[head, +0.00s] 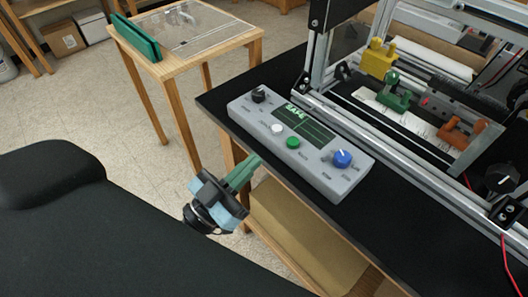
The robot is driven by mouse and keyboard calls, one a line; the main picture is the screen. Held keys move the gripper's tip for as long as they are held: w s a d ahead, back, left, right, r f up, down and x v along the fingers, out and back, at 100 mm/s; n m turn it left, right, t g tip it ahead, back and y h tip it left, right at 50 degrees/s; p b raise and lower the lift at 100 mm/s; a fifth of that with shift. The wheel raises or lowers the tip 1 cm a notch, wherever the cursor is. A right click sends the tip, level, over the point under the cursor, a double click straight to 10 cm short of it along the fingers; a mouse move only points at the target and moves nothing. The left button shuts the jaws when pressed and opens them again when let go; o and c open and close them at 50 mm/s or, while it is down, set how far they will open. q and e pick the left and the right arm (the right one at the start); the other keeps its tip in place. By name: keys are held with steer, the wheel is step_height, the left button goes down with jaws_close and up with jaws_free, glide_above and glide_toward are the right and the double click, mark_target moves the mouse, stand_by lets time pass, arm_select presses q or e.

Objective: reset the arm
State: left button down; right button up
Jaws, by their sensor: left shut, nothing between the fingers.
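My left gripper (243,172) is in the head view, left of the grey control box and close to its left front edge. Its green fingers are together with nothing between them, pointing up and right. The rest of my left arm behind the gripper is mostly hidden. My right gripper is not in view.
The grey control box (318,172) with knobs, buttons and a green screen lies on a black-topped table (262,82). An aluminium extrusion frame (380,149) stands behind it. A small wooden table (187,62) stands at the back left. Open floor (90,110) lies between.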

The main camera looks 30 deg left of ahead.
arm_select(q)
steer(key=shift+s+a, duration=0.15)
steer(key=shift+s, duration=0.1)
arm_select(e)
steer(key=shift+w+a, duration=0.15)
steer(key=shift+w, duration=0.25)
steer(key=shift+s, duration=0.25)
